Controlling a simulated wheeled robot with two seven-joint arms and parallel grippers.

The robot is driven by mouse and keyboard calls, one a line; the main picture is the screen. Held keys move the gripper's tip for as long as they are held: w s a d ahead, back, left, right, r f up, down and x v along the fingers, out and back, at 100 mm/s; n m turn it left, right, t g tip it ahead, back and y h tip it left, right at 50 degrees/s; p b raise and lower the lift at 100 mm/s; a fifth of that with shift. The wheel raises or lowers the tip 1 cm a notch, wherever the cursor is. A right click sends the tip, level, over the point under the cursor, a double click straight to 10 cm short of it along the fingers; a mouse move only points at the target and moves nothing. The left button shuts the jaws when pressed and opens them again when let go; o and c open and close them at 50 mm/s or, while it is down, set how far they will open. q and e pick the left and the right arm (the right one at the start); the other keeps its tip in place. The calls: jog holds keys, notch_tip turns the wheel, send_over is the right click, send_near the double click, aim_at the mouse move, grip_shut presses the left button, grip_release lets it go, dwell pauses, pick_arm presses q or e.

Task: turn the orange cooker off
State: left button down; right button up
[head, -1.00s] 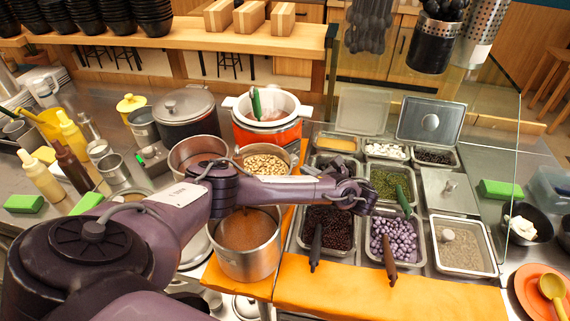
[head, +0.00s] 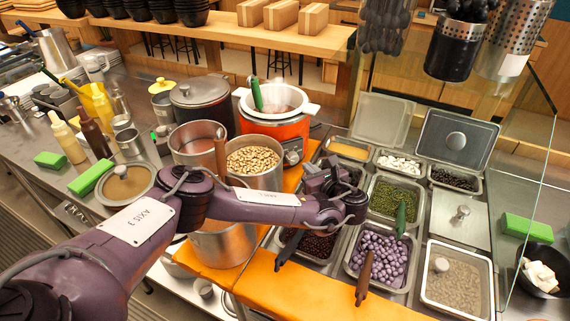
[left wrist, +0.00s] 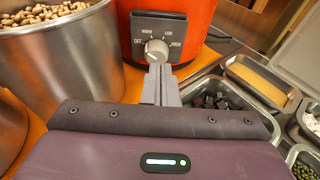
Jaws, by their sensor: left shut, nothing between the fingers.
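The orange cooker (head: 287,128) stands behind the metal pots, with a white pot and a green-handled utensil in its top. Its front also shows in the left wrist view (left wrist: 200,22), with a dark panel marked OFF, WARM, LOW and HIGH. The silver knob (left wrist: 156,50) sits mid-panel; I cannot tell its exact setting. My left gripper (left wrist: 161,72) is shut and empty, its fingertips just below and in front of the knob; contact is unclear. In the head view my left gripper (head: 313,180) is at the arm's end, near the cooker's front right. My right gripper is not seen.
A metal pot of beans (head: 252,160) stands close left of the gripper. Topping trays, including green beans (head: 392,198) and purple pieces (head: 378,255), lie to the right. A glass pane (head: 530,180) stands at the right. An orange board (head: 300,296) runs along the front.

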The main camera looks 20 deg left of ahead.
aim_at(292, 158)
pick_arm(q)
jog(key=shift+w+a+f, duration=0.1)
jog(key=shift+w+a, duration=0.1)
jog(key=shift+a, duration=0.1)
jog(key=w+a+b, duration=0.1)
jog(key=a, duration=0.1)
jog(key=w+a+b, duration=0.1)
jog(key=w, duration=0.1)
jog(key=shift+w+a+b, duration=0.2)
jog(key=shift+a+b, duration=0.15)
jog(key=shift+a, duration=0.05)
jog(key=shift+w+a, duration=0.35)
jog(key=shift+a, duration=0.05)
jog(key=shift+s+f, duration=0.1)
jog(key=shift+f, duration=0.1)
